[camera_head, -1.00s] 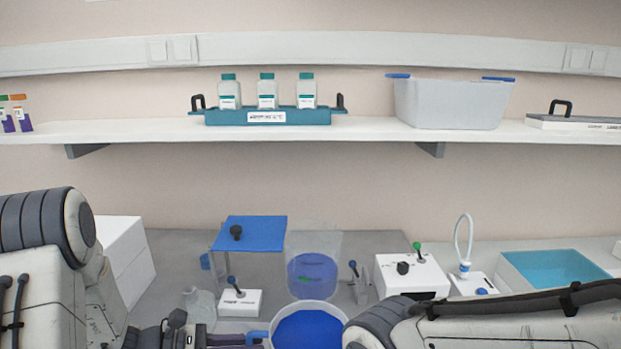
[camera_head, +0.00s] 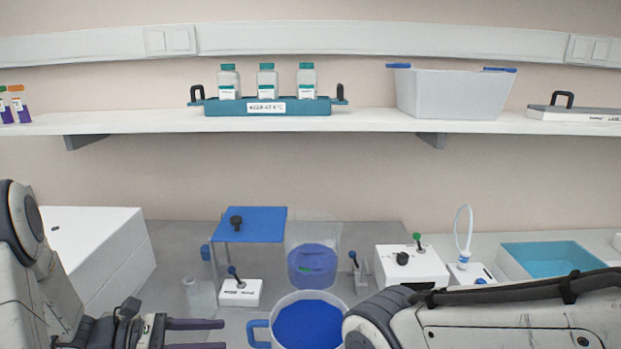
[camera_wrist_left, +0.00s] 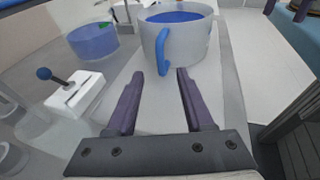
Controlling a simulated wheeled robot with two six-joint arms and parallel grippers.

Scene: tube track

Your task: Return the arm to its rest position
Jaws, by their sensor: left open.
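My left gripper (camera_head: 196,334) comes in from the lower left in the head view, low over the bench, with its two dark purple fingers apart. In the left wrist view its fingers (camera_wrist_left: 158,88) are open and empty. A white jug with blue liquid (camera_head: 308,321) and a blue handle (camera_head: 257,335) stands just right of the fingertips. In the left wrist view the jug (camera_wrist_left: 190,38) stands ahead, its blue handle beyond the fingers and not gripped. My right arm crosses the lower right of the head view; its gripper is out of view.
A clear vessel with blue liquid (camera_head: 311,266), a blue-topped stand (camera_head: 250,224), a small white switch box (camera_head: 240,292) and a glass flask (camera_head: 199,297) stand near the jug. A white box (camera_head: 95,250) is at left. A shelf (camera_head: 370,121) runs above.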

